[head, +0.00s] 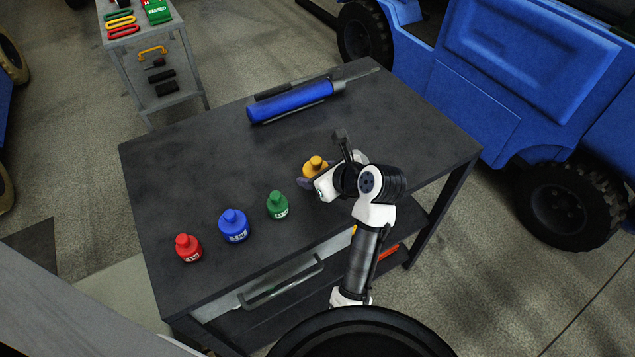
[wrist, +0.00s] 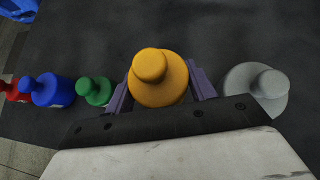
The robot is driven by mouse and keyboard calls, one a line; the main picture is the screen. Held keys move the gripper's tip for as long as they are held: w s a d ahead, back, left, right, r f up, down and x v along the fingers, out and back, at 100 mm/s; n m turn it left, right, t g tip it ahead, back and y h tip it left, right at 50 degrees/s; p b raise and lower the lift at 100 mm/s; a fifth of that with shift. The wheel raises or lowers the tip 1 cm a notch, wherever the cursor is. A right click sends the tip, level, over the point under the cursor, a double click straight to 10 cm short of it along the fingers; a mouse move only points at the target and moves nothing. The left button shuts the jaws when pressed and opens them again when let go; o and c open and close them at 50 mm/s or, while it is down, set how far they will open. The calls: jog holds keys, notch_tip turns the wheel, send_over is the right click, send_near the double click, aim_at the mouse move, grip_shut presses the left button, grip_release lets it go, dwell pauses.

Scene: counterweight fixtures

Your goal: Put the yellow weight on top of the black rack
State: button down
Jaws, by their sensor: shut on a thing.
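The yellow weight (head: 315,166) is a squat round body with a knob on top, near the middle of the dark table. My gripper (head: 312,181) is shut on it; the wrist view shows the yellow weight (wrist: 160,84) between the two purple-grey fingers (wrist: 160,82). The weight looks upright. I cannot tell whether its base touches the table. A black rack is not clearly identifiable; a long dark fixture (head: 335,90) with a blue cylinder (head: 290,102) lies at the table's back.
Red (head: 188,249), blue (head: 234,227) and green (head: 277,206) weights stand in a row left of my gripper. A grey weight (wrist: 257,88) stands to the right in the wrist view. The dark tabletop (head: 190,165) is clear at left and right. A blue vehicle (head: 510,85) stands behind.

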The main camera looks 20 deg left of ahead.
jog(key=shift+f, duration=1.75)
jog(key=shift+f, duration=0.15)
jog(key=c, duration=0.5)
grip_release()
jog(key=shift+f, duration=0.1)
jog(key=shift+d+r, duration=0.1)
jog(key=shift+r, duration=0.15)
jog(key=v, duration=1.2)
